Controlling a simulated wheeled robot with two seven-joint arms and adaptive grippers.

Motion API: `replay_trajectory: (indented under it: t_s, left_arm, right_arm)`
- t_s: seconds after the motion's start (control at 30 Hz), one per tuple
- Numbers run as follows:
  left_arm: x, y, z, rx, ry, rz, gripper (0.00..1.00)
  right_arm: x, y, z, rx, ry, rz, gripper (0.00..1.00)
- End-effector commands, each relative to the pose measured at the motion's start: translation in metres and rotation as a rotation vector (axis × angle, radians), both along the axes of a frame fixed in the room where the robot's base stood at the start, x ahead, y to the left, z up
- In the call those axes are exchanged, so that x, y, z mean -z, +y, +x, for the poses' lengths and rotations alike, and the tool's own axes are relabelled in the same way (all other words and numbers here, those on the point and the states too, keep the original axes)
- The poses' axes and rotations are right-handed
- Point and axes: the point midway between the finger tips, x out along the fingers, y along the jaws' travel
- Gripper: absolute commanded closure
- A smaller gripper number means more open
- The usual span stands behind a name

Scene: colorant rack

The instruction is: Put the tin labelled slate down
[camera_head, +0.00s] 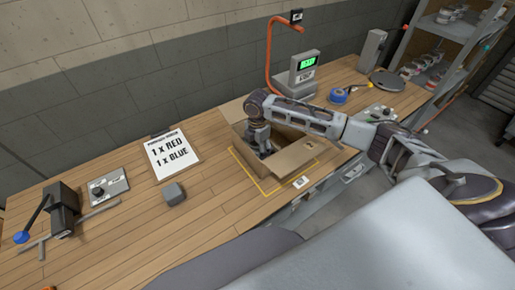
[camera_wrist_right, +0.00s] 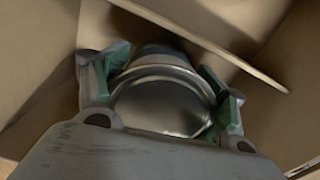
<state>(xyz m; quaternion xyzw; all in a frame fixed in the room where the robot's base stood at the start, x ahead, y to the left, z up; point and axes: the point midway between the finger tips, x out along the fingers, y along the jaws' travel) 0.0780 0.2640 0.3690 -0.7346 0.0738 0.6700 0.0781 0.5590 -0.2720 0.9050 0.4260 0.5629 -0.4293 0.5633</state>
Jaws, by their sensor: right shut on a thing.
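My right gripper (camera_head: 262,147) reaches down into an open cardboard box (camera_head: 299,155) on the workbench. In the right wrist view, the right gripper (camera_wrist_right: 162,95) is shut on a round metal tin (camera_wrist_right: 160,106), with a green-padded finger on each side. The tin's shiny lid faces the camera, and its label is hidden, so I cannot read its colour name. Cardboard walls surround the tin, so it is inside the box. I cannot tell whether it touches the box floor. My left gripper is not in view.
An order sheet (camera_head: 172,155) reading "1 x RED, 1 x BLUE" lies left of the box. A scale with a green display (camera_head: 307,64) stands behind it. Shelves with tins (camera_head: 447,18) stand at the far right.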

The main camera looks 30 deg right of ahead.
Motion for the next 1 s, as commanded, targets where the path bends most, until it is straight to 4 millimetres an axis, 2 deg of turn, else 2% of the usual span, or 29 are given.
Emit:
replay_trajectory:
  t_s: [0.1,0.13,0.3,0.77,1.0]
  left_arm:
    - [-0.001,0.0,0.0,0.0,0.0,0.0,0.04]
    - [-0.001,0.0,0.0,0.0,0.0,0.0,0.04]
    - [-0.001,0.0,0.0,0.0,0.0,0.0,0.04]
    - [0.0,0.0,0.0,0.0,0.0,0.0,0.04]
    - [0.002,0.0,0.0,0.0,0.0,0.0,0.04]
  right_arm:
    - [0.001,0.0,0.0,0.0,-0.001,0.0,0.81]
    - [0.001,0.0,0.0,0.0,0.0,0.0,0.29]
    - [0.001,0.0,0.0,0.0,0.0,0.0,0.07]
    - [0.0,0.0,0.0,0.0,0.0,0.0,0.06]
    - [-0.015,0.001,0.001,0.0,-0.002,0.002,0.06]
